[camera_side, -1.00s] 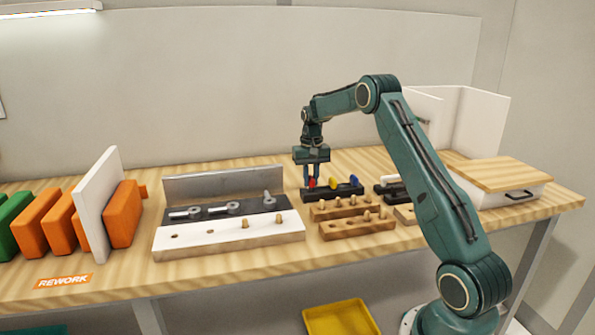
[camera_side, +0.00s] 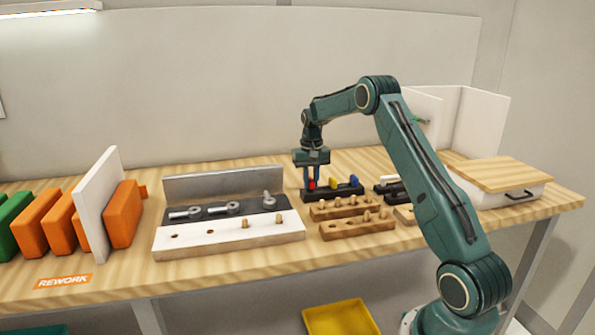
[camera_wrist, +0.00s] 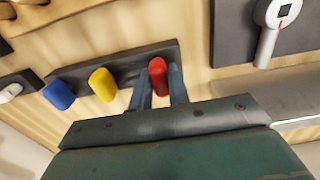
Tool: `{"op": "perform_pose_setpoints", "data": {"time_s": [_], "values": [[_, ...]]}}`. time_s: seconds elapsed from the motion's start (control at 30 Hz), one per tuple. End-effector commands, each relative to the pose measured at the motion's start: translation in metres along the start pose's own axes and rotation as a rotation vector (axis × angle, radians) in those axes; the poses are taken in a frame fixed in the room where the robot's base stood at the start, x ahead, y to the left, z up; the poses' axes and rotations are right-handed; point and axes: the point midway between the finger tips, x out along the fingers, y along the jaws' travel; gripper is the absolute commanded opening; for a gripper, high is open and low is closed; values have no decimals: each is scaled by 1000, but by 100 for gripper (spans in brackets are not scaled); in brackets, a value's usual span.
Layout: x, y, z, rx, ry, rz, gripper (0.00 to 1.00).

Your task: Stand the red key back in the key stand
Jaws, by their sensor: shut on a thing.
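The red key (camera_side: 312,184) stands upright at the left end of the dark key stand (camera_side: 322,195), beside the yellow key (camera_side: 334,182) and the blue key (camera_side: 354,180). My gripper (camera_side: 312,178) points down over it, fingers on either side. In the wrist view the red key (camera_wrist: 158,75) is between the two fingers (camera_wrist: 158,88), which are shut on it. The key's lower end is hidden, so I cannot tell how deep it sits in the stand (camera_wrist: 128,62).
A metal fixture with a white front block (camera_side: 230,236) lies left of the stand. Wooden peg blocks (camera_side: 357,227) lie just in front. Dark parts (camera_side: 388,188) and a lidded white box (camera_side: 500,185) are to the right. Orange panels (camera_side: 122,215) stand far left.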

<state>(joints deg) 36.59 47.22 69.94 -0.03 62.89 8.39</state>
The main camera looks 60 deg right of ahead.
Motion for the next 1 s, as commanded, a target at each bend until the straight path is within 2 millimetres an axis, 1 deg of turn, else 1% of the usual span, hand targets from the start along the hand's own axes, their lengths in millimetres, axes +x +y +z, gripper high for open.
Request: {"op": "perform_pose_setpoints", "data": {"time_s": [0.7,0.73,0.83,0.87,1.0], "values": [[4,0,0,0,0,0,0],[4,0,0,0,0,0,20],[4,0,0,0,0,0,39],[4,0,0,0,0,0,43],[4,0,0,0,0,0,43]]}}
